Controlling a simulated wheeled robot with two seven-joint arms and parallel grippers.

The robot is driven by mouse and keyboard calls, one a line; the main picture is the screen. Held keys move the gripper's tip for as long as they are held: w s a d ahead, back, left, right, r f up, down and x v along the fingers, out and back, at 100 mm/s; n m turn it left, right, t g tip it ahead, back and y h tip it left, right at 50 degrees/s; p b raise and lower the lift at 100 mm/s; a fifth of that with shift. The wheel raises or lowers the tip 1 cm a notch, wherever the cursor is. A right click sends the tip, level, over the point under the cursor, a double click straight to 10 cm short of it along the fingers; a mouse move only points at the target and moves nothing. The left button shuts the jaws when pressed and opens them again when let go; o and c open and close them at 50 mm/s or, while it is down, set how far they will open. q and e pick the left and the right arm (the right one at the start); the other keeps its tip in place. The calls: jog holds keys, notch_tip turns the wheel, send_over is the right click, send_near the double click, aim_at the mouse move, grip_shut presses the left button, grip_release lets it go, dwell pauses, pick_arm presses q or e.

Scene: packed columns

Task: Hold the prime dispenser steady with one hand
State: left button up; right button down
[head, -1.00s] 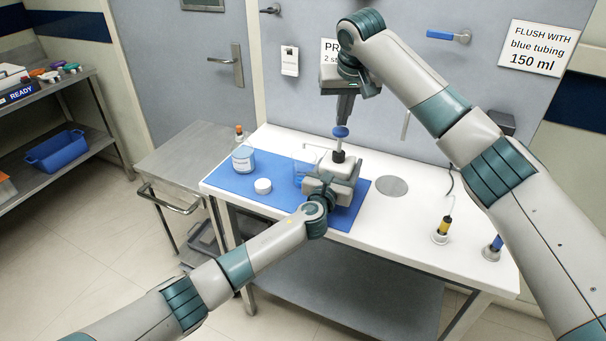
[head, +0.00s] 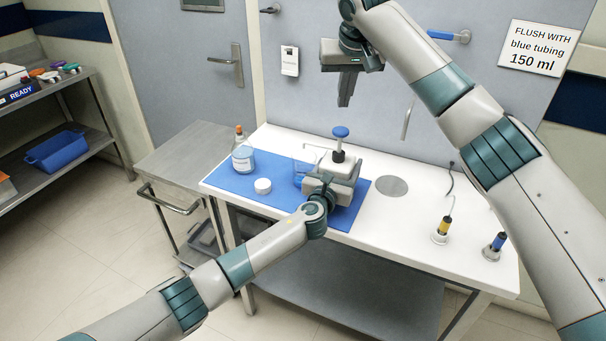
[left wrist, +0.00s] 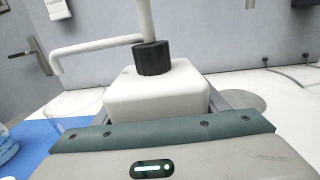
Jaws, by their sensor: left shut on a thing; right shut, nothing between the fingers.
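The dispenser is a white block-shaped bottle (head: 347,166) with a black collar (head: 339,156), a thin spout pointing left and a blue pump head (head: 341,132). It stands upright on the blue mat (head: 222,178). My left gripper (head: 333,187) is shut on its body from the front. The left wrist view shows the white body (left wrist: 158,94) beyond the gripper housing, with the collar and spout above; the fingertips are mostly hidden. My right gripper (head: 345,101) is shut and empty, pointing down, above and apart from the pump head.
A clear beaker (head: 303,170) stands by the spout. A labelled jar (head: 243,159) and a white lid (head: 263,186) are on the mat's left. Yellow (head: 441,236) and blue (head: 494,246) fittings stand at the right of the white table. A metal cart (head: 187,152) adjoins on the left.

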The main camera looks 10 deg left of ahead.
dwell(0.3)
pick_arm(q)
jog(key=o, duration=1.3)
jog(key=shift+s, duration=0.15)
jog(key=v, duration=1.1)
jog(key=shift+s+a, duration=0.2)
jog(key=shift+s, duration=0.1)
